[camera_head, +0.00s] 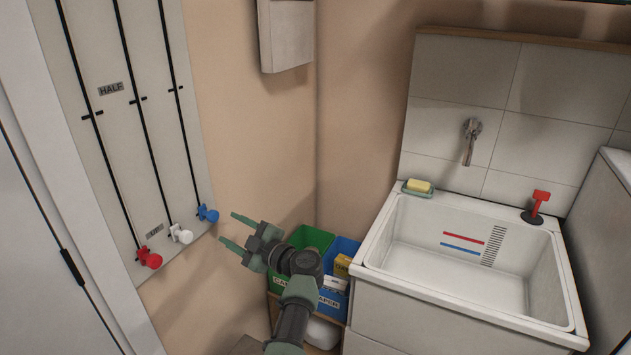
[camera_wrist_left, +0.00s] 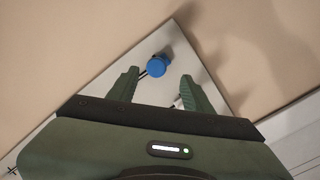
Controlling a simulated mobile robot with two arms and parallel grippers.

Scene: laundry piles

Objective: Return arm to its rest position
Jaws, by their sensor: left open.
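My left gripper (camera_head: 237,233) is open and empty in the head view, its two fingers pointing left toward the wall panel. It is to the right of the blue knob (camera_head: 208,213) and apart from it. In the left wrist view both fingers of the left gripper (camera_wrist_left: 158,88) are spread, with the blue knob (camera_wrist_left: 157,64) beyond and between them. My left arm (camera_head: 293,310) reaches up from the bottom of the head view. My right gripper is in neither view.
The panel (camera_head: 110,60) has a white knob (camera_head: 181,233) and a red knob (camera_head: 149,258) too. A green bin (camera_head: 312,238) and a blue bin (camera_head: 346,246) stand behind my arm.

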